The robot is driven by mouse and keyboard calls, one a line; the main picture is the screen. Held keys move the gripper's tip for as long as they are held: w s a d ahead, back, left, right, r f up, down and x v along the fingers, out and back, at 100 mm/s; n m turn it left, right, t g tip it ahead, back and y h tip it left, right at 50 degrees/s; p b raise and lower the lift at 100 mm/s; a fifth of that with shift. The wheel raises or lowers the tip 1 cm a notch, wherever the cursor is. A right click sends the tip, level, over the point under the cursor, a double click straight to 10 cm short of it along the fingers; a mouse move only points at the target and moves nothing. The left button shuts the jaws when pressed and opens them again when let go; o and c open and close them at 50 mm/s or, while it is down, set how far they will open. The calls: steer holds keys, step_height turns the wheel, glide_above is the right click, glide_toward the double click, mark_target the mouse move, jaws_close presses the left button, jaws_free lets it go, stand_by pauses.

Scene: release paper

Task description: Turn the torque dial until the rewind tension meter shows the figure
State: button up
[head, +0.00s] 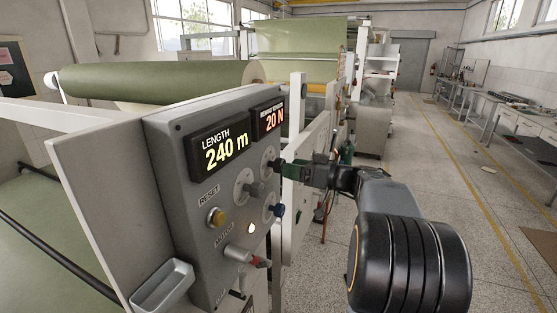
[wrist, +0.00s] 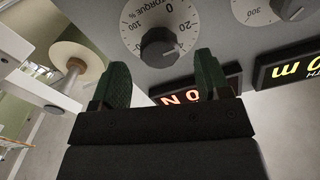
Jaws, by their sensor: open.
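The torque dial (wrist: 150,28) is a pale round plate with a dark knob (wrist: 158,46), upside down in the wrist view; 0, 20 and 100 are readable on its scale. I cannot read the knob's pointer surely. My gripper (wrist: 162,62) is open, its green fingers spread either side of the knob, with nothing held.
The floor to the right is open.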

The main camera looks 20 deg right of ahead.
mark_target(278, 166)
steer(key=shift+p+x, duration=0.7)
steer(key=shift+x, duration=1.75)
steer(key=shift+c, duration=0.5)
steer(key=c, duration=0.8)
steer(key=shift+c, duration=0.2)
steer(key=shift+f+b, duration=0.2)
steer(key=shift+b, duration=0.4)
